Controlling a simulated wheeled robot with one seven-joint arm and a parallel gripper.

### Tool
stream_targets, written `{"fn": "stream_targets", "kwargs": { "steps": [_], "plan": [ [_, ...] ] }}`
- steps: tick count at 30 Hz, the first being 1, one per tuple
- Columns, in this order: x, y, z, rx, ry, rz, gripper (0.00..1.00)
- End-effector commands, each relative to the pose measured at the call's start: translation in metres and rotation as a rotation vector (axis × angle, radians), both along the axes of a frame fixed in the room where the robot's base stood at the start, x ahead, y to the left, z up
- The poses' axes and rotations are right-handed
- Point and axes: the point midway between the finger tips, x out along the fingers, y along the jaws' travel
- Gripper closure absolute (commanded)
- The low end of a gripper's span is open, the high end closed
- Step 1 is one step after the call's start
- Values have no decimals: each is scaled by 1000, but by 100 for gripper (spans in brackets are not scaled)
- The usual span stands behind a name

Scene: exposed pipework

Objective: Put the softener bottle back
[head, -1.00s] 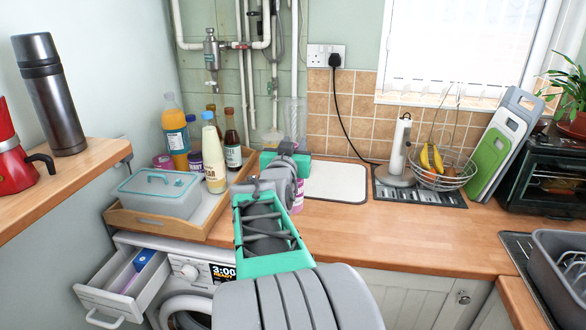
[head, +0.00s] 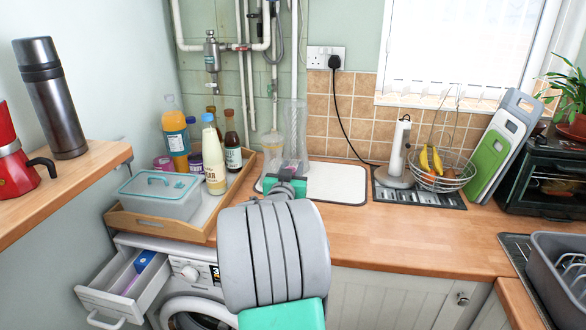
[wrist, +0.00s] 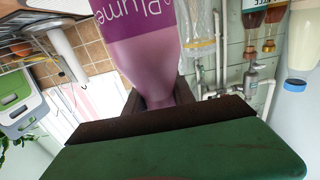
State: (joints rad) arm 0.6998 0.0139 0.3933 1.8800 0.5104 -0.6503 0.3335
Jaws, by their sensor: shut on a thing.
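The softener bottle (wrist: 150,45) has a purple label reading "Plume" and a pinkish-purple lower part. It fills the top middle of the wrist view. My gripper (wrist: 158,100) is shut on its narrow end. In the head view my gripper (head: 287,187) is over the white board on the worktop, mostly behind my own arm. A small pinkish patch of the bottle (head: 291,166) shows just behind it; the rest is hidden or hard to separate from the clear vessel there. I cannot tell whether the bottle touches the board.
A wooden tray (head: 167,226) at left holds a lidded box (head: 160,190) and several bottles, including a cream one (head: 214,160). A clear tall vessel (head: 296,125) stands near the tiled wall. An open drawer (head: 125,285) juts out below.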

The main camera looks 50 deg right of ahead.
Motion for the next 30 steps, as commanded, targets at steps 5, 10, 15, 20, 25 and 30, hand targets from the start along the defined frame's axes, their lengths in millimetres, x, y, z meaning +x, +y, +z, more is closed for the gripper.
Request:
{"fn": "stream_targets", "kwargs": {
  "steps": [5,10,15,20,25,30],
  "plan": [
    [0,0,-1,0,0,0,58],
    [0,0,-1,0,0,0,48],
    [0,0,0,0,0,0,48],
    [-3,7,2,-1,0,1,48],
    [-20,43,1,-2,-2,5,48],
    [-40,81,0,-2,-2,5,48]
  ]
}}
